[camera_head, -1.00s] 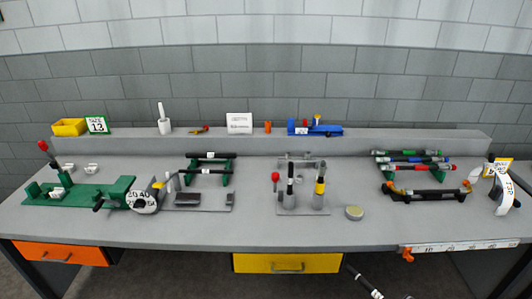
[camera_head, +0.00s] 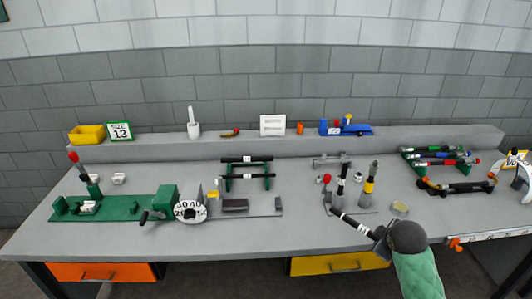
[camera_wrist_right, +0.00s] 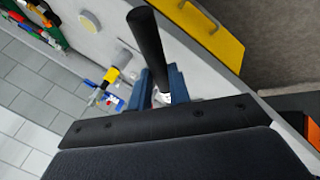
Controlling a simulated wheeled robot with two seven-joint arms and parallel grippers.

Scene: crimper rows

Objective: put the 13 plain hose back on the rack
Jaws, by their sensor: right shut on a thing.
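My right gripper (camera_head: 380,238) reaches in from the lower right of the head view, over the table's front edge. It is shut on a plain black hose (camera_head: 345,217) with a white band, which points up and left over the table. In the right wrist view, the blue jaws (camera_wrist_right: 161,88) grip the hose (camera_wrist_right: 147,38) near its white band. The band's text is unreadable. A green rack (camera_head: 228,184) at the middle left carries two black hoses (camera_head: 261,159), each with a white label, one behind the other. My left gripper is not in view.
Upright posts with a red knob (camera_head: 326,179) and a yellow band (camera_head: 369,186) stand close behind the held hose. A green crimper (camera_head: 165,197) with a dial is left. A second rack (camera_head: 409,168) holds coloured hoses. A "SIZE 13" sign (camera_head: 120,131) stands on the back ledge.

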